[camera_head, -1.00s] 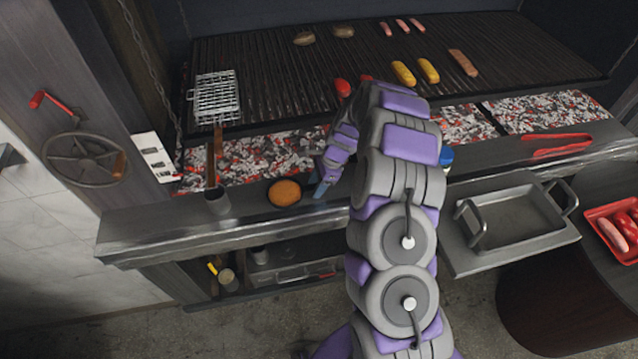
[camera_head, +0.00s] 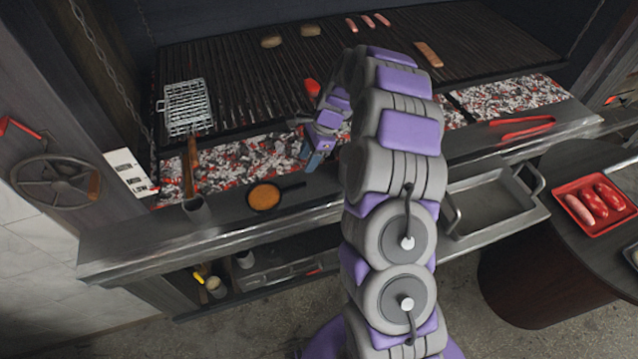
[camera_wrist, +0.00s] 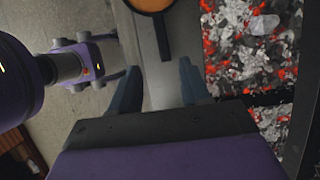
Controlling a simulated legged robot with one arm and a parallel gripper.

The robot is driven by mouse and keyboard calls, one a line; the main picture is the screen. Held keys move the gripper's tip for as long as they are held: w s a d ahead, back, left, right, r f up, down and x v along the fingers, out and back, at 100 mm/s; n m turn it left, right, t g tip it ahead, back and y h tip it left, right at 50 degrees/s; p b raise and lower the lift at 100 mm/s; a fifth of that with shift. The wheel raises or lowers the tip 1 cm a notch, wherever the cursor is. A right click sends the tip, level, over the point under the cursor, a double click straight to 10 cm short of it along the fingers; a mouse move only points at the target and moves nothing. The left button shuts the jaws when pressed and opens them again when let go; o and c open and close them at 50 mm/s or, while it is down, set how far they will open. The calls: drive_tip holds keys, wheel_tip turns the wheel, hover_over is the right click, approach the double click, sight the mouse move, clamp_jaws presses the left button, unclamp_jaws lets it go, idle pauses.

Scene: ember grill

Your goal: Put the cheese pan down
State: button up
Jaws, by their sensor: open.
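The cheese pan (camera_head: 264,197) is a small dark pan with an orange-yellow filling. It sits on the grey front ledge (camera_head: 230,216) of the grill, its dark handle pointing right toward my gripper. In the wrist view the pan (camera_wrist: 150,4) is cut off at the top edge, with its handle (camera_wrist: 161,38) reaching down toward the space between my fingers. My gripper (camera_head: 316,160) is open and empty, above and to the right of the handle's end. Its two blue-grey fingers (camera_wrist: 157,85) stand apart on either side of the handle's line, not touching it.
Hot coals (camera_head: 235,160) lie right behind the ledge, below the grill grate (camera_head: 230,85). A metal tray (camera_head: 490,205), red tongs (camera_head: 522,128) and a red tray of sausages (camera_head: 560,194) are on the right.

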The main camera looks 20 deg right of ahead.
drive_tip(key=s+a+r+n+g+h, duration=0.1)
drive_tip(key=s+a+r+n, duration=0.35)
drive_tip(key=s+r, duration=0.3)
drive_tip(key=s+a+r+n, duration=0.3)
drive_tip(key=s+r+n, duration=0.2)
drive_tip(key=s+r, duration=0.3)
drive_tip(key=s+d+n+h, duration=0.1)
drive_tip(key=s+n, duration=0.3)
drive_tip(key=s, duration=0.9)
drive_tip(key=s+d+r+n+h, duration=0.1)
drive_tip(key=s+n, duration=0.3)
drive_tip(key=s, duration=0.9)
drive_tip(key=shift+s+d+r+g+h, duration=0.25)
drive_tip(key=shift+s+d+g+h, duration=0.15)
drive_tip(key=shift+h, duration=0.3)
drive_tip(key=shift+w+n, duration=0.1)
drive_tip(key=shift+n, duration=0.15)
